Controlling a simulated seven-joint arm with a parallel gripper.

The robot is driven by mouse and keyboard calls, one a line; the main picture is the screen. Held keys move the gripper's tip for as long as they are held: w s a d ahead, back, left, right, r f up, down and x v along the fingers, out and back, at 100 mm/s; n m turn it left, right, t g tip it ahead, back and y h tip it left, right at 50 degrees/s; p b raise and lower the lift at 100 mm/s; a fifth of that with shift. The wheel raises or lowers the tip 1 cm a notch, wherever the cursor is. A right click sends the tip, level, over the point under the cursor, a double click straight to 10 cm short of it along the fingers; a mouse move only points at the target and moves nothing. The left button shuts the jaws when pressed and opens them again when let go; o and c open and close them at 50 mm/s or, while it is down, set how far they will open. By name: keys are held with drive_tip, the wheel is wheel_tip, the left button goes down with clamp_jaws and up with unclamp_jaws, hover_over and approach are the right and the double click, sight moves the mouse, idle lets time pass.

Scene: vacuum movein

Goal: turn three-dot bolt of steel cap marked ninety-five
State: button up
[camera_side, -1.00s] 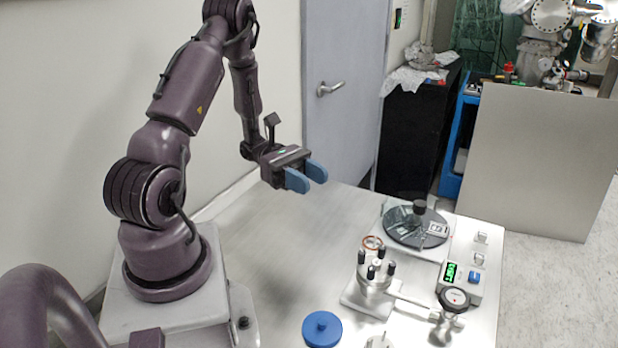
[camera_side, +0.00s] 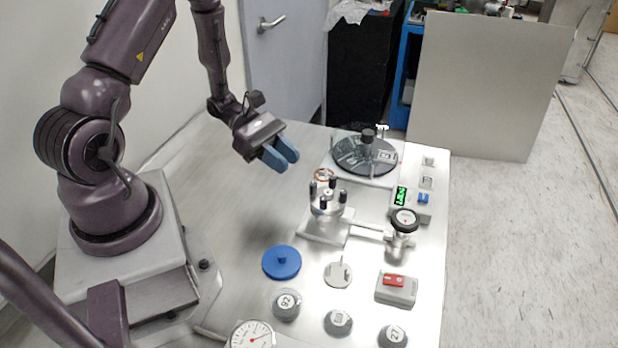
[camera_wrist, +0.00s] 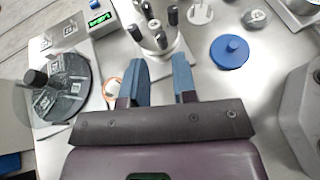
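Three round steel caps with number labels sit at the front of the table in the side view: one (camera_side: 286,304) seems to read 92 or 95, one (camera_side: 338,321) is hard to read, and one (camera_side: 393,336) seems to read 27. Dots on any bolt are too small to tell. A steel fitting (camera_side: 326,208) with several black-topped posts stands mid-table; it also shows at the top of the wrist view (camera_wrist: 157,40). My gripper (camera_side: 282,157) is open and empty, above the table and left of this fitting. Its fingers (camera_wrist: 160,65) are apart in the wrist view.
A blue lidded disc (camera_side: 281,263), a steel disc (camera_side: 338,275), a grey box with a red switch (camera_side: 396,289) and a dial gauge (camera_side: 252,335) lie in front. A dark round plate (camera_side: 364,156) and a valve (camera_side: 404,226) stand right. The table's left part is clear.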

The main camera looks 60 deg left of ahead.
sight(313, 183)
drive_tip(key=x, duration=0.6)
drive_tip(key=shift+w+d+f, duration=0.1)
drive_tip(key=shift+w+d, duration=0.05)
drive_tip(key=shift+d, duration=0.2)
clamp_jaws()
